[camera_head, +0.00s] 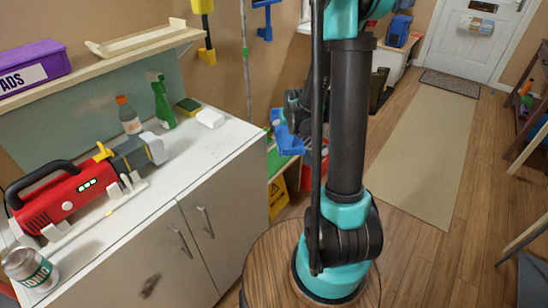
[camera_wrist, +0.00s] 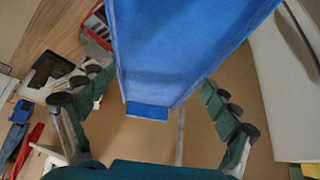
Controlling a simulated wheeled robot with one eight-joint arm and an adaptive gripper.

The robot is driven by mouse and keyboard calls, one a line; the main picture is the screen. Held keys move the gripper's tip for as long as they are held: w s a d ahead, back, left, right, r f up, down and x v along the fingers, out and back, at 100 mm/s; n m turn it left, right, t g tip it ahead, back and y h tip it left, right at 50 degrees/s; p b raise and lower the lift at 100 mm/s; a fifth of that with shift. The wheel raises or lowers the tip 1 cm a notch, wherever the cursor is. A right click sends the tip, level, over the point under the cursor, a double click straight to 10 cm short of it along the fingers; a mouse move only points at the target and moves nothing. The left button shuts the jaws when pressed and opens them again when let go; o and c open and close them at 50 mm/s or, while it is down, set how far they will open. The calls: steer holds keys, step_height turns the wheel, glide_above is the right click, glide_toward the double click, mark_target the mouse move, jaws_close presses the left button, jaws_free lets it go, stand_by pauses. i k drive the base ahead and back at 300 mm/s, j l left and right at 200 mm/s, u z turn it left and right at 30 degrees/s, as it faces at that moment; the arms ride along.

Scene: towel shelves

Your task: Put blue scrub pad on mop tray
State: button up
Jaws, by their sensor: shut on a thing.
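In the head view my gripper (camera_head: 297,108) is partly hidden behind my arm, beside the right end of the white cabinet. A blue piece, which I take for the blue scrub pad (camera_head: 284,138), shows at it. In the wrist view the blue scrub pad (camera_wrist: 185,50) is large and flat, between the two green-padded fingers of my gripper (camera_wrist: 150,108). My gripper is shut on it; the exact contact is hard to see. A long cream tray (camera_head: 140,40), possibly the mop tray, lies on the wall shelf at upper left.
The white cabinet top (camera_head: 180,160) holds a red power tool (camera_head: 75,197), a can (camera_head: 30,268), a green spray bottle (camera_head: 162,102), an orange-capped bottle (camera_head: 128,115) and a sponge (camera_head: 188,105). A purple box (camera_head: 30,68) shares the shelf. A yellow sign (camera_head: 278,196) stands low beside the cabinet.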

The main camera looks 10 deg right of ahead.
mark_target(274, 161)
steer(key=i+l+u, duration=0.15)
steer(key=l+u, duration=0.3)
steer(key=l, duration=0.65)
steer(key=l+u, duration=0.4)
steer(key=l, duration=0.7)
